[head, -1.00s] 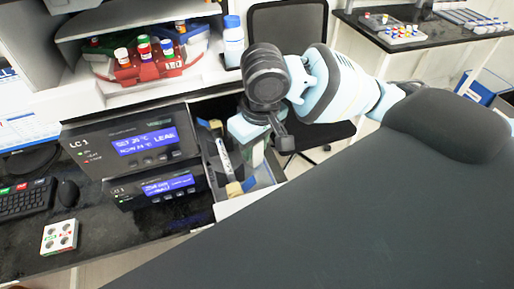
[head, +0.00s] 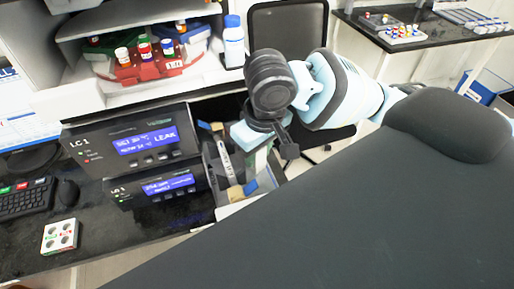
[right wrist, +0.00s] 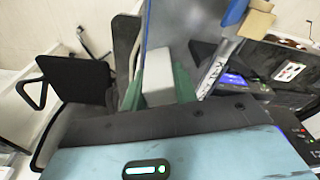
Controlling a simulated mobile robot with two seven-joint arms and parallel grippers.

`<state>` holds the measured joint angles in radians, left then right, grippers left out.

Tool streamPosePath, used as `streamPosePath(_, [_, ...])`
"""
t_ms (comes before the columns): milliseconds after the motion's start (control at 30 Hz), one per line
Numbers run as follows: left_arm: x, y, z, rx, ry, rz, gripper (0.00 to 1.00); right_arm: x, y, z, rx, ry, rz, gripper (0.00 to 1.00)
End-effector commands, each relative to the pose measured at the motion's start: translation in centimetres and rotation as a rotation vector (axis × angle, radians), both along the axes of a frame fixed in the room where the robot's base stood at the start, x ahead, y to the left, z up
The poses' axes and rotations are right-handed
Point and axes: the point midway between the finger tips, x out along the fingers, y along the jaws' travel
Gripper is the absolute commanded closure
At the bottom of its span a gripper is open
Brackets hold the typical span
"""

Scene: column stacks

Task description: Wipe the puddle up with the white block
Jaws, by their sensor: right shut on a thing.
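My right gripper (right wrist: 158,76) is shut on the white block (right wrist: 158,88), which sits between its green fingers in the right wrist view. In the head view the right gripper (head: 259,162) points down into the open, pale tray (head: 246,205) beside the instrument stack. The block is mostly hidden there by the gripper. The tray's grey floor shows behind the block in the right wrist view; I cannot tell whether the block touches it. I cannot make out the puddle's outline in either view. My left gripper is not in view.
Two dark LC 1 units stand left of the tray; the upper one (head: 136,143) reads LEAK. A strip with a tan end (head: 244,189) lies along the tray's left side. A blue-capped bottle (head: 233,45) and a red vial rack (head: 150,68) stand above. A chair stands behind.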

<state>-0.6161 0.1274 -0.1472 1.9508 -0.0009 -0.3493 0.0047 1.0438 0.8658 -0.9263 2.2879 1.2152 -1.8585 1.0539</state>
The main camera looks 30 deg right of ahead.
Motion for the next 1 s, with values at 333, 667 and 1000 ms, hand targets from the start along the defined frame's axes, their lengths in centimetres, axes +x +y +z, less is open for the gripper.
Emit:
streamPosePath(333, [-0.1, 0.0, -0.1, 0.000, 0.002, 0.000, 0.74, -1.8, 0.4, -0.2, -0.001, 0.010, 0.002, 0.84])
streamPosePath(667, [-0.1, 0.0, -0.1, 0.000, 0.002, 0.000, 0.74, -2.1, 0.4, -0.1, -0.002, 0.008, 0.000, 0.84])
streamPosePath(1000, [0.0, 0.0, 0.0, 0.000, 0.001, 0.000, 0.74, -0.3, 0.1, 0.2, -0.001, 0.005, -0.001, 0.84])
